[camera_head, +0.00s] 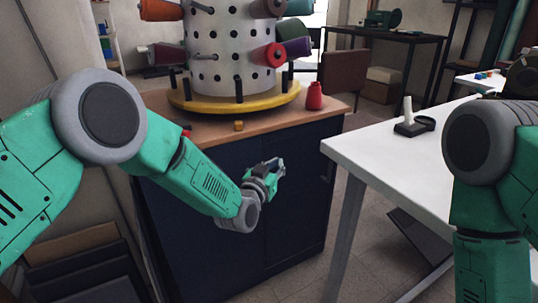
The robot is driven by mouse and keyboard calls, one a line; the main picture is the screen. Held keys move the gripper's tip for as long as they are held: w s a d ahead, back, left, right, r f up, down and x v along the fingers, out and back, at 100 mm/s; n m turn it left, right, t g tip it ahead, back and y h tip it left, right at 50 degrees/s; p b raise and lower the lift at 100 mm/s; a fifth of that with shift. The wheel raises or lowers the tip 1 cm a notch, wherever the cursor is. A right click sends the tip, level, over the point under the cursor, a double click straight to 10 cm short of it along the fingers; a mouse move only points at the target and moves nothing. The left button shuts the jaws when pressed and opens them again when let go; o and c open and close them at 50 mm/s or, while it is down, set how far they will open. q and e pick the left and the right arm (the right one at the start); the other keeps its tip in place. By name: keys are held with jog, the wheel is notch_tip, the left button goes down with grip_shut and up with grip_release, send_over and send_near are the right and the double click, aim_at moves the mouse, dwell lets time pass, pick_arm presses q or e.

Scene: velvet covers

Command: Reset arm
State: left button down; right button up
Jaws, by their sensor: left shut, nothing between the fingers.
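My left arm comes in from the left and reaches down in front of the dark blue cabinet (300,215). My left gripper (277,166) is shut and empty, a little below the cabinet's wooden top. My right arm stands at the right edge with its forearm pointing down. The right gripper is out of the picture below.
A spool rack (228,70) with a yellow base (235,102) stands on the cabinet. A white table (375,150) on the right holds a black-based stand (408,125).

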pick_arm(q)
jog(key=s+a+f+g+y+p, duration=0.1)
jog(key=s+a+f+g+p, duration=0.15)
jog(key=s+a+f, duration=0.4)
jog(key=s+a+f+n+g+y+p, duration=0.1)
jog(key=s+a+f+g+y+p, duration=0.2)
jog(key=s, duration=0.7)
jog(key=s+a+f+g+p, duration=0.2)
jog(key=s+a+f+g, duration=0.1)
jog(key=s+a+f, duration=0.4)
jog(key=s+a+r+n+g+y+p, duration=0.1)
jog(key=s+a+g, duration=0.2)
jog(key=s, duration=1)
jog(key=s+a+r+n+g+y+p, duration=0.2)
jog(key=s+a+g, duration=0.2)
jog(key=s+a, duration=0.6)
jog(key=s, duration=0.3)
jog(key=shift+s+r, duration=0.3)
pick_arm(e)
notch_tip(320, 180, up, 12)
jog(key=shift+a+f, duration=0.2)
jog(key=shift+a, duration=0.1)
pick_arm(q)
jog(key=shift+a+f, duration=0.1)
jog(key=shift+a, duration=0.05)
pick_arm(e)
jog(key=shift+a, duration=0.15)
